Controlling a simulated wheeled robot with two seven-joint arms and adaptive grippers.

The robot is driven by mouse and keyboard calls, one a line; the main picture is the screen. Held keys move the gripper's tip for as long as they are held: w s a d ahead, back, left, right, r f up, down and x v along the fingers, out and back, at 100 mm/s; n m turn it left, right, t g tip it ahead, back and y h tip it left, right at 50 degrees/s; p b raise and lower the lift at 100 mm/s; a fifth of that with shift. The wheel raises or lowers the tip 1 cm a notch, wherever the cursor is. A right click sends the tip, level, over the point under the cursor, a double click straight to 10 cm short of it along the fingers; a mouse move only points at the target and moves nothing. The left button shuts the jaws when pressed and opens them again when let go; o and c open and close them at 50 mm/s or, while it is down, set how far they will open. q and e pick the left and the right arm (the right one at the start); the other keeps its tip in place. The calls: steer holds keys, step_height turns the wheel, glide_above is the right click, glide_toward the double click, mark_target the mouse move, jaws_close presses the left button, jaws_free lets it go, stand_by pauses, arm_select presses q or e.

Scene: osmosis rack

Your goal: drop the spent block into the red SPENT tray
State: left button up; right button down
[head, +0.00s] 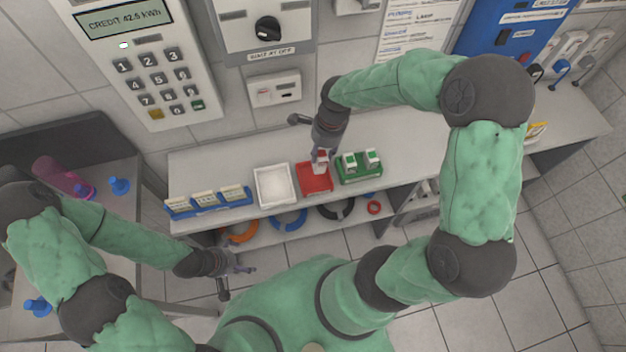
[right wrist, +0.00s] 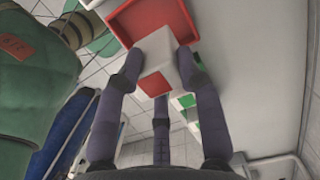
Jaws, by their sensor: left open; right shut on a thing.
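The spent block (head: 322,155) is white with a red patch and is held in my right gripper (head: 321,160). In the right wrist view the block (right wrist: 160,53) sits between the fingers, its red patch toward the camera. The red SPENT tray (head: 315,183) lies on the counter, and the block is over its far part; the exact gap is hard to tell. The tray (right wrist: 128,24) also shows just beyond the block in the right wrist view, with no other block visible in it. My left gripper (head: 237,275) is open and empty, low in front of the counter.
A white tray (head: 275,201) stands left of the red one. A green holder (head: 359,179) with two green-and-white blocks stands close on its right. A blue card rack (head: 210,210) is further left. A keypad panel (head: 150,60) and a dial unit (head: 262,30) are on the wall behind.

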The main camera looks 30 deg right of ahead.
steer(key=shift+f+b, duration=0.3)
steer(key=shift+f, duration=0.45)
steer(key=c, duration=0.7)
jaws_free()
steer(key=shift+c, duration=0.2)
steer(key=shift+r, duration=0.15)
step_height(320, 180, up, 12)
steer(key=d, duration=0.1)
steer(key=shift+s+d, duration=0.2)
steer(key=shift+d, duration=0.2)
